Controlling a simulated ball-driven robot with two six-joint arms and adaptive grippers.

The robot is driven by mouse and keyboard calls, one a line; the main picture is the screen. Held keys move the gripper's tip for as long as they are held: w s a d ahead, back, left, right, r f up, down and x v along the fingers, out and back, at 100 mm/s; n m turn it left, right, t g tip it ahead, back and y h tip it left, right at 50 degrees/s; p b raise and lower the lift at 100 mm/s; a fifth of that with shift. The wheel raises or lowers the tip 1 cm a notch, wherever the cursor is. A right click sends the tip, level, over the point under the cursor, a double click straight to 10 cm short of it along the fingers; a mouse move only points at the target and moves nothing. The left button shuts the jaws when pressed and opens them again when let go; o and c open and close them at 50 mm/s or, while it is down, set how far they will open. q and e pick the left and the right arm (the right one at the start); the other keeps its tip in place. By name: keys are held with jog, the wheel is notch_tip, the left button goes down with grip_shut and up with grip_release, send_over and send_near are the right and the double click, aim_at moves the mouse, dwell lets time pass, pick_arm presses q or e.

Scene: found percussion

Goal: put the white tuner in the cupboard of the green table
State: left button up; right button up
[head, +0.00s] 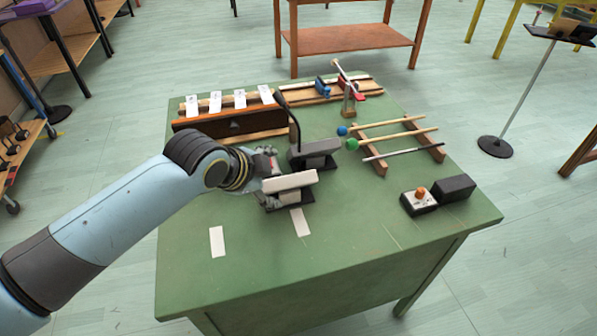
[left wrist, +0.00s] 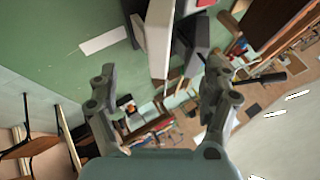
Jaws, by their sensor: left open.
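A white block (head: 290,181), which looks like the white tuner, stands on a dark base on the green table (head: 270,260). My left gripper (head: 270,168) is at its left end, partly hidden by my arm. In the left wrist view, the open fingers (left wrist: 162,72) are spread, with the white block (left wrist: 158,35) ahead between them. I cannot tell whether they touch it. A grey block (head: 314,148) on a similar dark base stands just behind the white one. The cupboard's inside is not visible. My right gripper is not in view.
A wooden rack (head: 400,139) with a green ball and a blue ball stands to the right. White-tagged bars (head: 228,122) line the back left. The table's front is mostly clear.

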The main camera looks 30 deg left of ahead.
aim_at(287, 190)
pick_arm(q)
jog(key=x, duration=0.4)
jog(key=shift+f, duration=0.2)
jog(key=shift+w+f, duration=0.25)
jog(key=shift+f, duration=0.05)
jog(key=x, duration=0.4)
jog(key=shift+s+d+f+b, duration=0.1)
jog(key=shift+d+f+b, duration=0.05)
jog(key=shift+f+b, duration=0.25)
jog(key=shift+f, duration=0.1)
jog(key=c, duration=1.5)
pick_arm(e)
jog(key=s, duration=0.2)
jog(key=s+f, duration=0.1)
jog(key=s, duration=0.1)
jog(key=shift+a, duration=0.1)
